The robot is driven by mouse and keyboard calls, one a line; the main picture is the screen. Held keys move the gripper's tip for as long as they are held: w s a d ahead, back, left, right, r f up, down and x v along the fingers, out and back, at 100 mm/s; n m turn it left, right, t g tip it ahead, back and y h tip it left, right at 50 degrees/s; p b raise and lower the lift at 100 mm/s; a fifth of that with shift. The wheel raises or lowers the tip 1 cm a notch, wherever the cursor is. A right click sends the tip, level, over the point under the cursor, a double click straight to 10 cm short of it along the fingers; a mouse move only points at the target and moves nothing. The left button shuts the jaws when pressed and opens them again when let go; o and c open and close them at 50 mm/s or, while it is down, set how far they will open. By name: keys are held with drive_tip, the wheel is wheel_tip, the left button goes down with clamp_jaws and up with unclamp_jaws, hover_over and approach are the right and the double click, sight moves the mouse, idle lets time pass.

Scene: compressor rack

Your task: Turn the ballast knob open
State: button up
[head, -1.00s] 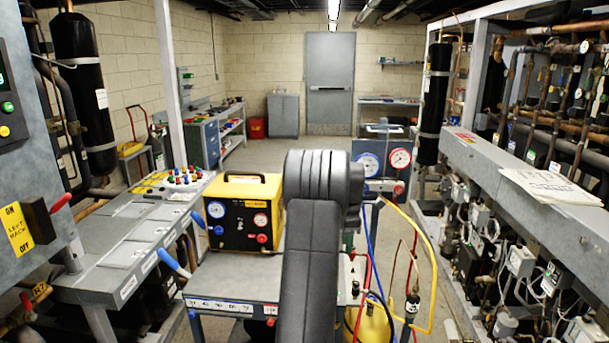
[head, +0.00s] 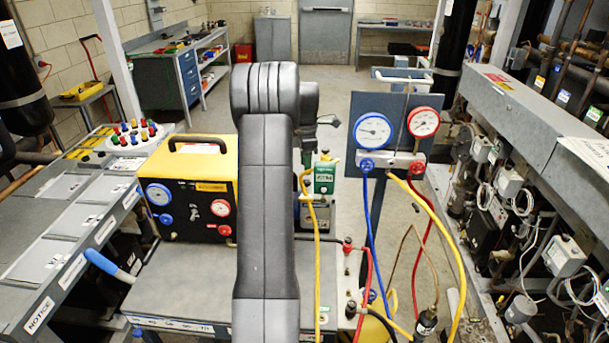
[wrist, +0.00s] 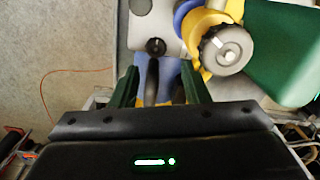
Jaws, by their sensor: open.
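A small black knob (wrist: 155,46) with a pale pointer mark sits on a light grey housing (wrist: 140,20) in the wrist view; it looks like the ballast knob. My gripper (wrist: 160,74) is open, its two green fingers apart and empty. The knob lies just beyond the fingertips, roughly centred between them and not visibly touched. A larger knurled grey-and-black cap (wrist: 228,50) on a yellow fitting is close to the right finger. My gripper is hidden there.
A yellow-and-black gauge box (head: 195,190) is left of my arm on the cart (head: 190,285). A gauge panel (head: 395,140) with blue, red and yellow hoses (head: 450,240) is to the right. A green body (wrist: 285,55) fills the wrist view's upper right.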

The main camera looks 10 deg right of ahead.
sight(307, 181)
drive_tip(key=f+b, duration=0.3)
drive_tip(key=f, duration=0.2)
drive_tip(key=f+b, duration=0.2)
drive_tip(key=shift+w+d+f+b, duration=0.15)
drive_tip(key=shift+w+d+b, duration=0.05)
drive_tip(key=shift+d+b, duration=0.1)
drive_tip(key=shift+m, duration=0.4)
drive_tip(key=shift+r+m+p, duration=0.35)
drive_tip(key=shift+r+m, duration=0.05)
drive_tip(key=shift+r, duration=0.05)
drive_tip(key=shift+f+m, duration=0.1)
drive_tip(key=shift+m, duration=0.6)
